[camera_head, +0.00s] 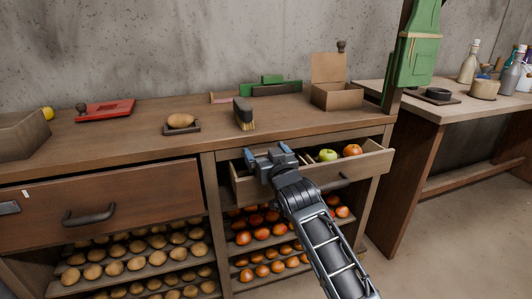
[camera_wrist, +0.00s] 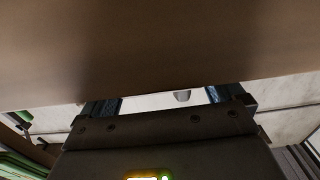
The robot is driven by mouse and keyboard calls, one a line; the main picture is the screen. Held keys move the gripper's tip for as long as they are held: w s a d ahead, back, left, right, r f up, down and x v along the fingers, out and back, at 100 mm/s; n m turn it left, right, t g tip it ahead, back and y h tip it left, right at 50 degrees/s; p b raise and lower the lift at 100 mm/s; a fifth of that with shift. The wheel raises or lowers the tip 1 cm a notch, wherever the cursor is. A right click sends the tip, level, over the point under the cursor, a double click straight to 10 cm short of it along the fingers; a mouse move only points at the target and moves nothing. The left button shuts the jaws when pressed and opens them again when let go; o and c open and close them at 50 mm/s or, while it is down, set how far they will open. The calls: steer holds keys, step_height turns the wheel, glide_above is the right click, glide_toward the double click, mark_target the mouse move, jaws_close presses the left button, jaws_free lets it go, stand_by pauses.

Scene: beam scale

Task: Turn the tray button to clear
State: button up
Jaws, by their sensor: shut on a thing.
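My gripper (camera_head: 270,160) is at the left front of the open drawer (camera_head: 345,180), just below the bench top. Its two fingers stand well apart, and what lies between them is hidden in the head view. In the wrist view the fingers of my gripper (camera_wrist: 163,101) show at either side of a bright gap. A large plain brown surface (camera_wrist: 160,45) covers the upper part and hides the fingertips. I cannot make out what the jaws hold. I cannot pick out a tray button for certain in either view.
The open drawer holds a green apple (camera_head: 327,155) and a red one (camera_head: 352,150). On the bench (camera_head: 120,135) are a brush (camera_head: 243,113), a potato on a small tray (camera_head: 181,121), a red tray (camera_head: 105,110), a green tool (camera_head: 272,86) and an open box (camera_head: 337,95).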

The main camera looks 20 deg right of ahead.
steer(key=o, duration=0.7)
steer(key=shift+c, duration=0.2)
steer(key=s+p, duration=0.1)
steer(key=s, duration=0.7)
